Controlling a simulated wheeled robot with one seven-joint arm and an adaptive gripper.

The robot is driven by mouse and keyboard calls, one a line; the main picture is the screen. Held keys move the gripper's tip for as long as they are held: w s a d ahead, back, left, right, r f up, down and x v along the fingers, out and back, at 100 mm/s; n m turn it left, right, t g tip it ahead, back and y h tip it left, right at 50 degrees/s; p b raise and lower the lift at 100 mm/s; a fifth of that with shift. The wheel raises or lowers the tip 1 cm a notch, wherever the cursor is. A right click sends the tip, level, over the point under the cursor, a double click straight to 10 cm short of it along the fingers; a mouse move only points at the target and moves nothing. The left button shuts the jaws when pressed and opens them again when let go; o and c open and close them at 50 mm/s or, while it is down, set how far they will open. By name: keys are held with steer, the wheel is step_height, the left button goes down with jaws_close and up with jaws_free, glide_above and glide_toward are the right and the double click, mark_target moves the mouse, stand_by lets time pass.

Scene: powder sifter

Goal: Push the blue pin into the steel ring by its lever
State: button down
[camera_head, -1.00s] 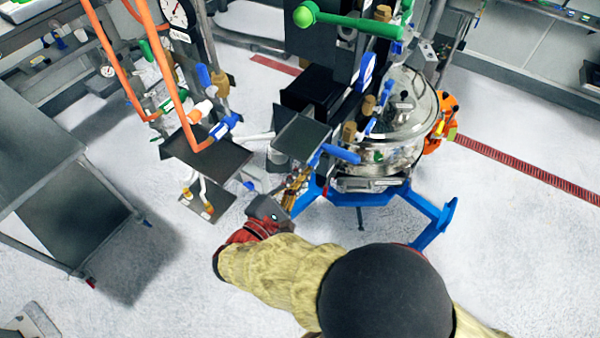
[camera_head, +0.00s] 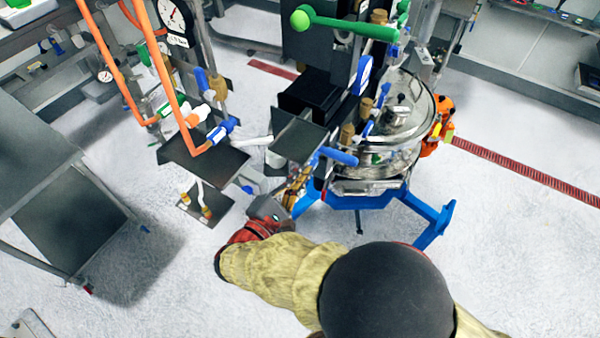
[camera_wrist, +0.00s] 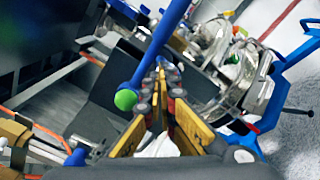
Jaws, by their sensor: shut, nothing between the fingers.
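A blue lever (camera_head: 338,156) sticks out beside the steel vessel, just above my gripper (camera_head: 296,184) in the head view. In the wrist view a blue rod (camera_wrist: 157,48) with a green end slants down close to the left of my gripper (camera_wrist: 161,66). I cannot tell whether they touch. My gripper's yellow-sided fingers are shut with nothing between them. I cannot clearly pick out the pin's tip or the steel ring it fits; machine parts and my arm cover that area.
The steel vessel (camera_head: 402,125) stands on a blue frame (camera_head: 432,222) at the right. A dark plate (camera_head: 297,140) sits close above my gripper. Orange pipes (camera_head: 108,62) and a grey cart (camera_head: 35,150) are at the left. Floor is open at the lower right.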

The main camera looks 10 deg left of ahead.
steer(key=shift+s+f, duration=0.1)
steer(key=shift+f, duration=0.05)
steer(key=v, duration=1)
steer(key=shift+f+b, duration=0.1)
steer(key=shift+b, duration=0.2)
steer(key=b+x, duration=0.8)
steer(key=x, duration=0.1)
steer(key=shift+w+r+b, duration=0.2)
steer(key=shift+r+b, duration=0.1)
steer(key=shift+b, duration=0.1)
stand_by(0.6)
